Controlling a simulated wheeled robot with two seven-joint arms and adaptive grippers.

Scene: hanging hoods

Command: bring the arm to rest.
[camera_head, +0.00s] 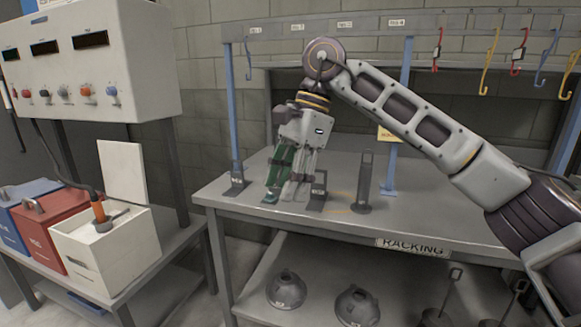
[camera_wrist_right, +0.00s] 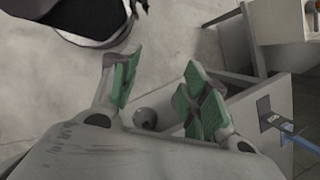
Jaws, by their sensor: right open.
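My right arm (camera_head: 415,115) comes in from the right and reaches across in front of the rack over the grey table. My right gripper (camera_head: 283,185) hangs fingers down at the table's front left part. Its green-padded fingers are apart with nothing seen between them as held. In the wrist view the right gripper (camera_wrist_right: 160,92) is also open, with the floor and a table corner beyond. A small round grey thing (camera_wrist_right: 145,118) shows beyond the gap, apart from the pads. My left gripper is in neither view.
The grey table (camera_head: 420,222) bears upright blue posts and a dark stand (camera_head: 364,185) close right of the gripper. Coloured hooks (camera_head: 488,60) hang from the rail. Grey hoods (camera_head: 286,290) lie on the lower shelf. A white bin (camera_head: 105,250) stands at left.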

